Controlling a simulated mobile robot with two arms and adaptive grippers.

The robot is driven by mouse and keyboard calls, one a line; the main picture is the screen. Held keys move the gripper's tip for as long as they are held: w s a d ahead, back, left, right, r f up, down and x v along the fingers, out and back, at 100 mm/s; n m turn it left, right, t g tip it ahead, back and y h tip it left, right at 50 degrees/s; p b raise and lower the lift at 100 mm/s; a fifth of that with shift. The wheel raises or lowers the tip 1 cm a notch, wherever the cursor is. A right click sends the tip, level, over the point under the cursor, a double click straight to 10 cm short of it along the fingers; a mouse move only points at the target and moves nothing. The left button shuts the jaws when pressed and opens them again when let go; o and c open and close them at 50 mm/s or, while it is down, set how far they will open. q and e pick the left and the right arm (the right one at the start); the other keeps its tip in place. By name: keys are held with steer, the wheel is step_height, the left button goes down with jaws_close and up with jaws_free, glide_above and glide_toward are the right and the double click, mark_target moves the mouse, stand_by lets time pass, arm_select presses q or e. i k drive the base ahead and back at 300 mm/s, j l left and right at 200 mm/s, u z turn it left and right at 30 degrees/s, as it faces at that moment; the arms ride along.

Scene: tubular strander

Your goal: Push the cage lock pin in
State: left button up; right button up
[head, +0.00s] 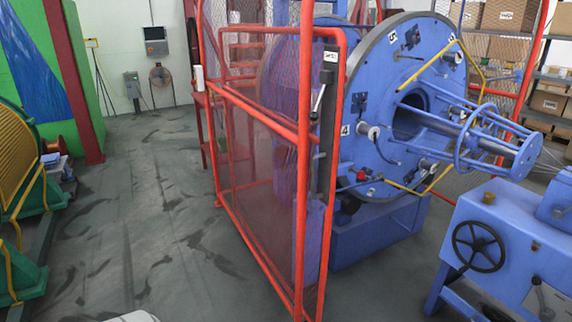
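I cannot make out the cage lock pin for certain. A dark grey latch plate (327,120) with a light lever handle (318,100) is on the end post of the red mesh guard (270,125). A small white label (331,57) sits above it. Behind the guard stands the blue strander cage disc (395,85), with numbered tags, round bobbin fittings and a central blue shaft (450,128). A small red part (361,176) shows at the disc's lower left edge. Neither of my grippers is in view.
A blue machine stand with a black handwheel (479,247) is at the lower right. Shelves with cardboard boxes (505,14) are behind. A yellow spool on a green frame (18,150) is at the left. The grey floor (150,230) left of the guard is clear.

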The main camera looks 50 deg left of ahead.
mark_target(360, 174)
steer(key=u, duration=1.25)
